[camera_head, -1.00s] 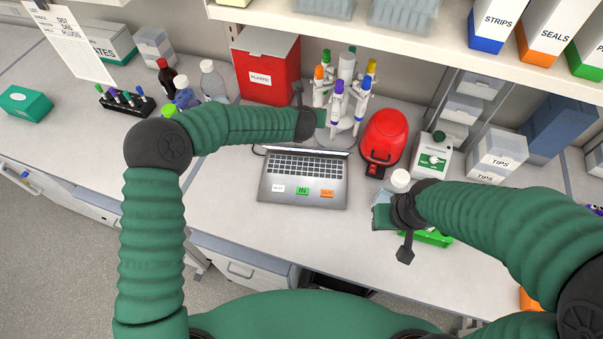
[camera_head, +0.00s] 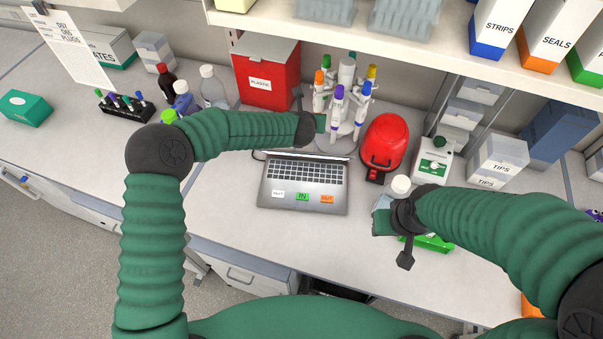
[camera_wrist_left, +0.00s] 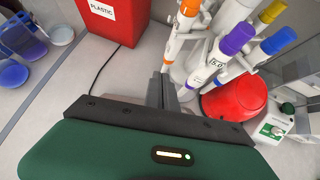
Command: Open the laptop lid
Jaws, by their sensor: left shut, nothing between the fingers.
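The grey laptop (camera_head: 303,187) stands on the bench with its keyboard showing and three small labels on its front edge. Its lid (camera_head: 306,154) is raised and seen nearly edge-on as a thin strip behind the keyboard. My left gripper (camera_head: 321,122) is behind the lid, beside the pipette stand. In the left wrist view its fingers (camera_wrist_left: 167,88) are together and empty, and the laptop is not seen there. My right gripper (camera_head: 382,215) is right of the laptop, apart from it, near a white-capped bottle; its fingers are not clear.
The pipette stand (camera_head: 344,95) is close to my left gripper, and it also fills the left wrist view (camera_wrist_left: 215,50). A red bin (camera_head: 267,75) and a red device (camera_head: 384,142) stand behind the laptop. A green rack (camera_head: 436,243) lies under my right gripper. Bench in front is clear.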

